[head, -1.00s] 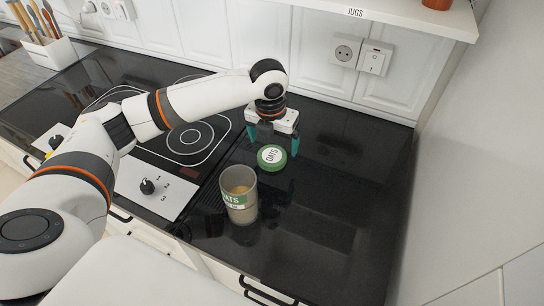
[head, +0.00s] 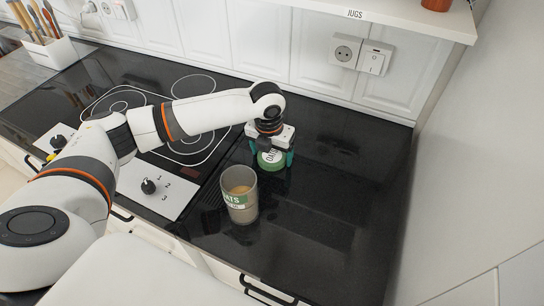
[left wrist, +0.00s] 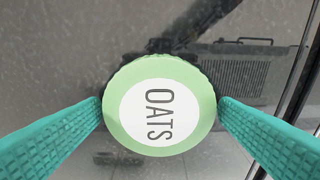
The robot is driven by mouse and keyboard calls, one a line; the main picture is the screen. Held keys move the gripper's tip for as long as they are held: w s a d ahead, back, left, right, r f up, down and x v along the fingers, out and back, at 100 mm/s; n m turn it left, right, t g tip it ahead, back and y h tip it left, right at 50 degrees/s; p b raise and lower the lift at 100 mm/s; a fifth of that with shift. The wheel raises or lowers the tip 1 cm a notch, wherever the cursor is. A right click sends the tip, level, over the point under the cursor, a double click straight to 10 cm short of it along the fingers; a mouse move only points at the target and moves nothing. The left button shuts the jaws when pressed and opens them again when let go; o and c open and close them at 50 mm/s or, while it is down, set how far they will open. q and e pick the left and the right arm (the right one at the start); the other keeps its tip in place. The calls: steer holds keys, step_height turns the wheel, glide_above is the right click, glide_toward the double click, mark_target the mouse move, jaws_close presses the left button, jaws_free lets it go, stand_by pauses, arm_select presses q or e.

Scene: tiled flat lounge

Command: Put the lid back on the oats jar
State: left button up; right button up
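The oats jar (head: 240,207) stands upright and uncovered on the dark counter in the head view, with pale contents and a green and white label. The green lid (head: 270,160), with a white OATS label, is behind and right of the jar. My left gripper (head: 272,162) points down over the lid, one teal finger on each side. In the left wrist view the lid (left wrist: 160,104) sits between the fingertips, which touch its rim on both sides. I cannot tell whether the lid is clear of the counter. My right gripper is not in view.
The hob (head: 170,115) lies left of the jar, with a control panel (head: 157,190) in front. The black counter (head: 345,190) is clear on the right. A white wall, cabinet doors and a shelf (head: 400,14) bound the back and right. A utensil box (head: 48,53) stands far left.

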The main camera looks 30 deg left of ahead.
mark_target(272, 155)
arm_select(q)
steer(key=c, duration=0.7)
step_height(272, 155, up, 10)
stand_by(0.4)
